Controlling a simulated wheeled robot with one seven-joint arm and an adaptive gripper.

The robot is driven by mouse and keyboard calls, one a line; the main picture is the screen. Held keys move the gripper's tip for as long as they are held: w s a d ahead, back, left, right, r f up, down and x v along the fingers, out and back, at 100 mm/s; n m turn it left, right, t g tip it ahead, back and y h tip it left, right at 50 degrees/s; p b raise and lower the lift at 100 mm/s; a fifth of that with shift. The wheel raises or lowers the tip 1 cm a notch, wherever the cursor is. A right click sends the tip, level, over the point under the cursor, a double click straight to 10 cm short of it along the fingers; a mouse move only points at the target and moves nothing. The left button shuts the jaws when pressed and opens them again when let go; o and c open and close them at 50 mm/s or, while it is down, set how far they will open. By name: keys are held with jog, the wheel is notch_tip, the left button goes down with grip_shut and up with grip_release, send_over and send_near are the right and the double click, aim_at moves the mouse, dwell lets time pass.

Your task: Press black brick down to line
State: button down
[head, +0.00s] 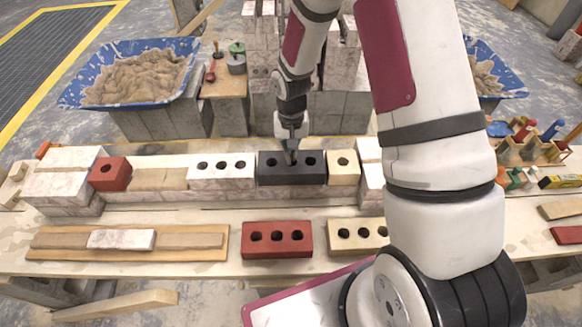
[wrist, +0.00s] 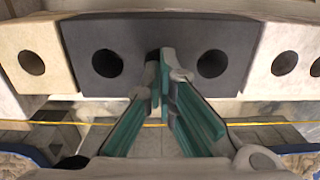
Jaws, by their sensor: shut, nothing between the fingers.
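The black brick (head: 291,178) lies in the wall course, between a white three-hole brick (head: 221,171) and a cream brick (head: 343,173). It also shows in the wrist view (wrist: 225,30), with a hole on each side of my fingers. My gripper (head: 291,158) points down at the middle of the black brick. Its teal fingers (wrist: 160,65) are shut and hold nothing. The tips are at or just above the brick's top; I cannot tell contact. They cover the middle hole. A thin yellow line (wrist: 90,123) runs level along the wall in the wrist view.
Another red brick (head: 277,240) and a cream brick (head: 356,234) lie in front. A blue mortar tub (head: 185,82) stands behind. My arm hides the right middle.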

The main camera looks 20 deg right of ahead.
jog(key=shift+s+f+b, duration=0.1)
jog(key=shift+f+b, duration=0.35)
jog(key=shift+f, duration=0.65)
dwell(2.1)
jog(key=shift+r, duration=0.15)
jog(key=shift+r+p, duration=1.2)
jog(key=shift+r, duration=1.25)
